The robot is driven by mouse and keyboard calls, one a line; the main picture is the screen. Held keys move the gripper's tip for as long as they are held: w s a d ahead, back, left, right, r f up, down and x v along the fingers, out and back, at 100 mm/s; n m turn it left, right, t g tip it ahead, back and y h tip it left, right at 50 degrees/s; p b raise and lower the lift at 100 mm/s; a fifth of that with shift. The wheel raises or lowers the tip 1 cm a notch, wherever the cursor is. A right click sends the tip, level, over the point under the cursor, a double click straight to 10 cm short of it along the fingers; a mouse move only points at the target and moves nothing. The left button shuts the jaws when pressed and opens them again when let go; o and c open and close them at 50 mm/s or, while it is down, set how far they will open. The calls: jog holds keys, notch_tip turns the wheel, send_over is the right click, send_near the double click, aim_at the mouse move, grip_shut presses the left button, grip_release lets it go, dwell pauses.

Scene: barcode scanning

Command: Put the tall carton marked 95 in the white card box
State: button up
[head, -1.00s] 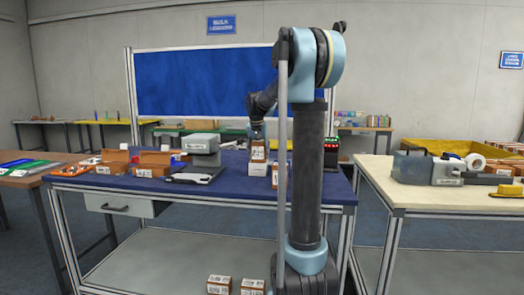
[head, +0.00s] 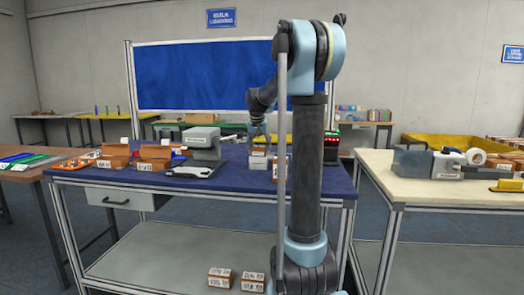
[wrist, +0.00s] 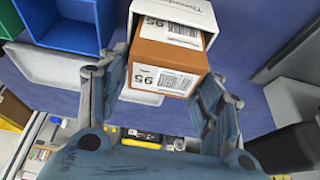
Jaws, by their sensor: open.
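The tall brown carton marked 95 (wrist: 158,58) sits within the white card box (wrist: 213,38) in the wrist view, its labelled side towards the camera. White card shows above, to the right of and below the carton. How deep it sits is hard to tell. In the head view the white box (head: 258,162) stands on the blue table, and the carton is hard to make out there. My gripper (head: 258,135) is above the box. In the wrist view its two fingers (wrist: 163,98) are spread on either side of the carton, open and apart from it.
Another brown carton (head: 276,170) stands just right of the white box, partly behind my arm. A grey device (head: 203,145) and brown boxes (head: 155,153) are to the left. The wrist view shows blue (wrist: 70,25) and green bins.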

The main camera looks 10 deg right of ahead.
jog(key=shift+r, duration=0.1)
jog(key=shift+r, duration=2)
jog(key=o, duration=0.6)
notch_tip(320, 180, up, 11)
send_over(258, 157)
jog(key=shift+w, duration=0.15)
jog(key=s+f+n, duration=0.1)
jog(key=s+f, duration=1.1)
jog(key=s, duration=0.1)
jog(key=s+d+f+n+g+y, duration=0.1)
jog(key=s+f, duration=1)
jog(key=s, duration=0.3)
jog(key=s+d+f+n+g, duration=0.1)
jog(key=s+f, duration=1.1)
jog(key=s, duration=0.2)
jog(key=shift+d+f+n, duration=0.15)
jog(key=shift+f+n, duration=0.2)
jog(key=shift+n, duration=0.05)
